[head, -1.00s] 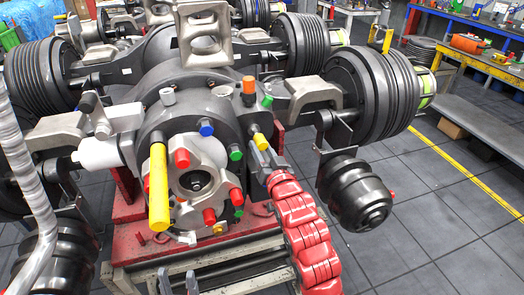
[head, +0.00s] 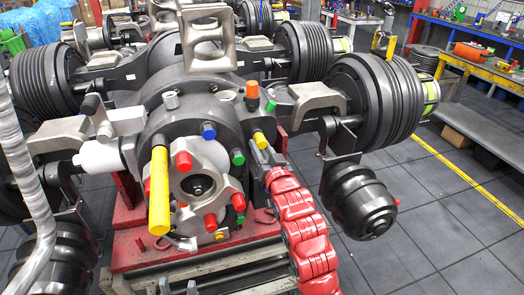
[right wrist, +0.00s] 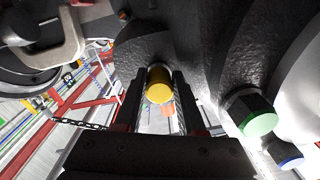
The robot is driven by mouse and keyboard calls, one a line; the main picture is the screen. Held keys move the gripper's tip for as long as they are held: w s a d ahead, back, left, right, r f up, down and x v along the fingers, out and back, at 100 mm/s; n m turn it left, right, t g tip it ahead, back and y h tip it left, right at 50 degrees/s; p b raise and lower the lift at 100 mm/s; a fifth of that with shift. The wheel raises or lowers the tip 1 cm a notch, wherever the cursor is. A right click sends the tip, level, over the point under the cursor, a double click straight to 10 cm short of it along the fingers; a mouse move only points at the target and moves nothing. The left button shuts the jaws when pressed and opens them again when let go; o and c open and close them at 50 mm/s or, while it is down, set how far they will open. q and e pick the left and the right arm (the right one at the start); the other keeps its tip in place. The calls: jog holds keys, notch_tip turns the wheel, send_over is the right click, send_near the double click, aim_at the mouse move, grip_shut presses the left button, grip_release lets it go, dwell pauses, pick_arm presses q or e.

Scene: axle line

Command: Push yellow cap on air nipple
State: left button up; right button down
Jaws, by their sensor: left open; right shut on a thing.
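The yellow cap (head: 259,139) is a small cylinder at the right side of the dark axle housing (head: 215,97). My right gripper (head: 263,152), on the red arm, is shut on it from below. In the right wrist view the yellow cap (right wrist: 160,87) sits between the two dark fingers, its round end facing the camera and its far end close to the black housing. The air nipple is hidden; I cannot tell whether the cap touches it.
Blue (head: 208,130), green (head: 238,157), red (head: 184,160) and orange (head: 252,89) caps surround the gripper. A long yellow tube (head: 159,190) stands left of the hub. A black air spring (head: 359,201) hangs right of my right arm.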

jog(key=shift+w, duration=0.1)
jog(key=shift+c, duration=2.2)
grip_release()
jog(key=shift+f, duration=0.1)
jog(key=p+v, duration=1)
jog(key=v, duration=0.7)
jog(key=shift+d, duration=0.2)
